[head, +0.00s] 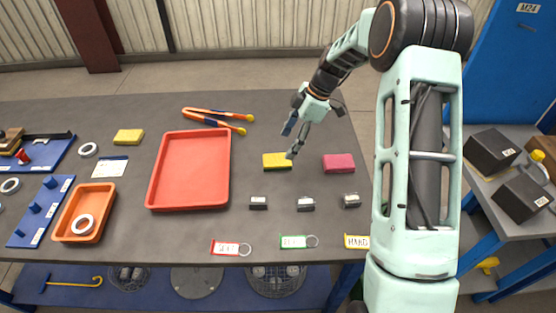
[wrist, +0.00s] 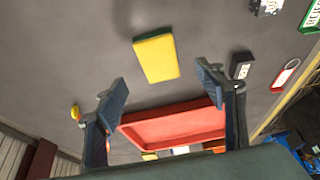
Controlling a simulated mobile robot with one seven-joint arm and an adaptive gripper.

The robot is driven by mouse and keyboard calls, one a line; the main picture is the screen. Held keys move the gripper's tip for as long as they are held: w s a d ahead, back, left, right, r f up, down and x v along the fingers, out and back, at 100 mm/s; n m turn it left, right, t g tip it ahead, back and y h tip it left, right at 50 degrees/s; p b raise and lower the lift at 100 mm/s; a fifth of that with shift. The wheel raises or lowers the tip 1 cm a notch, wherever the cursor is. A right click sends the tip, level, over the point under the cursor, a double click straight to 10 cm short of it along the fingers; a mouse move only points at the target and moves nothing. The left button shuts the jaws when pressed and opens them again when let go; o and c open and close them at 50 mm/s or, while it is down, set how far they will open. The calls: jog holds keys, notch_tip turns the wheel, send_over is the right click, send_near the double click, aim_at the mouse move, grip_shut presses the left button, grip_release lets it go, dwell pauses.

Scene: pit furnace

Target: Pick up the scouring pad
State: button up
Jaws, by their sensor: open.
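A yellow block with a dark green edge (head: 277,161), which looks like a scouring pad, lies flat on the grey table right of the red tray. It also shows in the wrist view (wrist: 155,58), above the gap between the fingertips. A pink block (head: 339,163) lies to its right, and another yellow block (head: 128,136) lies left of the tray; I cannot be sure which one the task names. My gripper (head: 292,140) is open and empty, above the table by the yellow-green block. In the wrist view its two fingers (wrist: 163,88) stand wide apart, with nothing between them.
The red tray (head: 151,192) stands left of the yellow-green block. Orange-handled tongs (head: 212,115) lie behind it. Small dark blocks (head: 258,203) and key tags (head: 230,248) lie nearer the front edge. An orange tray (head: 62,222) is at the left. Bare table surrounds the yellow-green block.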

aim_at(278, 159)
jog(key=p+x, duration=0.1)
jog(key=x, duration=0.6)
jog(key=shift+w+a+f+p, duration=0.1)
jog(key=shift+f+p, duration=0.05)
jog(key=shift+p, duration=0.15)
jog(key=shift+c, duration=0.5)
jog(key=c, duration=1.1)
